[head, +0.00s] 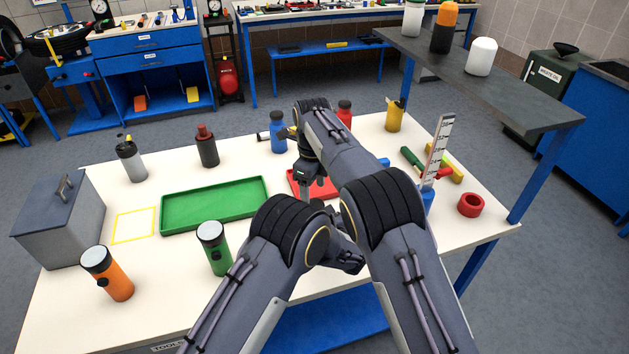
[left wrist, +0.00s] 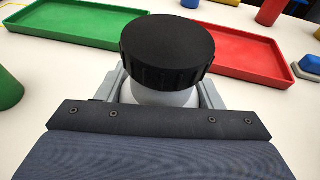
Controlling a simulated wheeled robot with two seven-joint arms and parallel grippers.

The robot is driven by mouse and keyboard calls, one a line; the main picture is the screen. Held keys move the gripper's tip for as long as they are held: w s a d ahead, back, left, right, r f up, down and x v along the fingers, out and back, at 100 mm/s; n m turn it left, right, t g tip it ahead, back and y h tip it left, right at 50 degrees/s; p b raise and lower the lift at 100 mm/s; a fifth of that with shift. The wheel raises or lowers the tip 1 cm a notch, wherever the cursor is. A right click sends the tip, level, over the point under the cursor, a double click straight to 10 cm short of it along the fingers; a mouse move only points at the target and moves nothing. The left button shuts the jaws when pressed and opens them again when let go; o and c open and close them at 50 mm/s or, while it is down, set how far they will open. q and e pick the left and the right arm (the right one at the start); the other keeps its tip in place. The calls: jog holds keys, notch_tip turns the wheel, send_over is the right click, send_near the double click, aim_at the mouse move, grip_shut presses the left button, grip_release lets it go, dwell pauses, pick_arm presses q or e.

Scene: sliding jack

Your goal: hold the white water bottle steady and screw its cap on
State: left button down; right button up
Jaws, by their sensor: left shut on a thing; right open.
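The white water bottle (left wrist: 160,96) stands between the fingers of my left gripper (left wrist: 162,88) in the left wrist view, which is shut on it. A wide black ribbed cap (left wrist: 167,47) sits over the bottle's top. I cannot tell whether its thread is engaged. In the head view the bottle and cap are hidden behind my arms, and only part of my left gripper shows. My right gripper (head: 308,180) is open and points down by the red tray (head: 328,187), apart from the bottle.
A green tray (head: 163,212) lies left of the red tray. A green bottle (head: 218,258) and an orange bottle (head: 118,284) stand at the front left. A grey toolbox (head: 70,233) is at the left edge. A height gauge (head: 437,150) and red ring (head: 471,204) are right.

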jog(key=n, duration=0.5)
jog(key=shift+r, duration=0.25)
jog(key=n, duration=0.3)
jog(key=shift+r, duration=0.15)
jog(key=n, duration=0.4)
jog(key=shift+s+r+n, duration=0.1)
jog(key=shift+r+n, duration=0.1)
jog(key=shift+n, duration=0.2)
jog(key=n, duration=0.5)
jog(key=shift+d+r, duration=0.1)
jog(key=shift+r, duration=0.1)
jog(key=n, duration=0.5)
jog(key=shift+s+r, duration=0.1)
jog(key=shift+r, duration=0.1)
jog(key=n, duration=0.5)
jog(key=shift+r, duration=0.2)
jog(key=n, duration=0.4)
jog(key=shift+d+r+n, duration=0.1)
jog(key=shift+r+n, duration=0.05)
jog(key=shift+n, duration=0.15)
jog(key=n, duration=0.3)
jog(key=shift+s+r+n, duration=0.1)
jog(key=shift+r+n, duration=0.05)
jog(key=shift+n, duration=0.25)
